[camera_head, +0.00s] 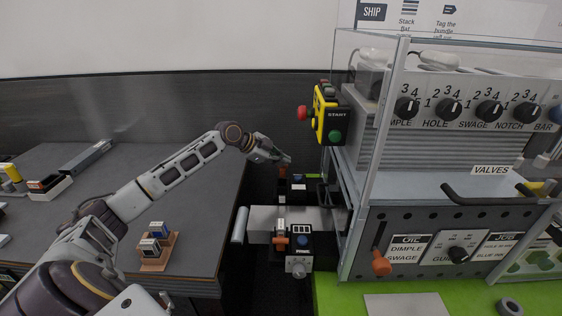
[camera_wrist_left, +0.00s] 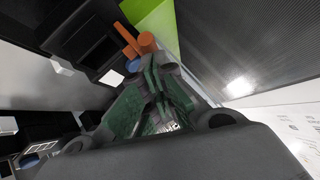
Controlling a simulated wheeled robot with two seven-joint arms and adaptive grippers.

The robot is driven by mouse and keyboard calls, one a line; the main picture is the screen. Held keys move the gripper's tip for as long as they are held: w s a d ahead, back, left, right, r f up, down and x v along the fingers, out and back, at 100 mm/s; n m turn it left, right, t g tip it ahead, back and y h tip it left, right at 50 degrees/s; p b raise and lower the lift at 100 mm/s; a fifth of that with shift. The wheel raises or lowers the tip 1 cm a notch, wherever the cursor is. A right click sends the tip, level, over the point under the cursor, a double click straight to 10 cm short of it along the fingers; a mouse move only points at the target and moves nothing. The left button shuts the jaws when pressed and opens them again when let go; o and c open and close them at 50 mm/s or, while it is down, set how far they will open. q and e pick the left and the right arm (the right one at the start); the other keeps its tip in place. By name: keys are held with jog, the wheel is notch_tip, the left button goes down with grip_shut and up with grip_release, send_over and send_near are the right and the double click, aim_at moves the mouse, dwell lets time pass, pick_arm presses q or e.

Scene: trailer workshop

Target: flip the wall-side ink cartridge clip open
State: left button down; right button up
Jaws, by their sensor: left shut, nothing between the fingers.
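The wall-side ink cartridge clip (camera_head: 282,172) is a small orange lever on a dark unit, partly hidden behind my left gripper in the head view. In the left wrist view the orange clip (camera_wrist_left: 127,36) stands just beyond the fingertips, with a blue round part beside it. My left gripper (camera_head: 287,160) is shut and empty, right at the clip; it also shows in the left wrist view (camera_wrist_left: 156,66). I cannot tell whether the fingers touch the clip. A nearer similar unit has its own orange clip (camera_head: 280,238) and blue knob. My right gripper is not in view.
The machine frame (camera_head: 355,200) with clear panels stands close on the right, with a yellow start box (camera_head: 329,115). A grey table (camera_head: 200,270) at left holds a small wooden rack (camera_head: 157,254). A grey roller end (camera_head: 240,225) sticks out between them.

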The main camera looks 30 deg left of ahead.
pick_arm(q)
jog(key=shift+w+a+r+g+p, duration=0.2)
jog(key=shift+w+g+p, duration=0.15)
jog(key=shift+p, duration=0.7)
jog(key=shift+w+a+f+n+g+h+p, duration=0.1)
jog(key=shift+w+a+n+g+h+p, duration=0.2)
jog(key=shift+p, duration=0.4)
jog(key=shift+w+a+n+g+p, duration=0.15)
jog(key=shift+w+n+g+p, duration=0.25)
jog(key=shift+w+g+p, duration=0.05)
jog(key=w+a+f+g+b, duration=0.1)
jog(key=w+a+f, duration=0.1)
jog(key=w+f, duration=0.1)
jog(key=shift+w+a+f+n+h+b, duration=0.3)
jog(key=shift+w+a+h+b, duration=0.1)
jog(key=shift+w, duration=0.4)
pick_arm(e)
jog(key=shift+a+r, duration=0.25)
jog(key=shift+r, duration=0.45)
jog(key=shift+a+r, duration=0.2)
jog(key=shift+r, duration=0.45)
pick_arm(q)
jog(key=shift+r, duration=0.1)
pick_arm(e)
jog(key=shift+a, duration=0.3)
pick_arm(q)
jog(key=shift+s, duration=0.1)
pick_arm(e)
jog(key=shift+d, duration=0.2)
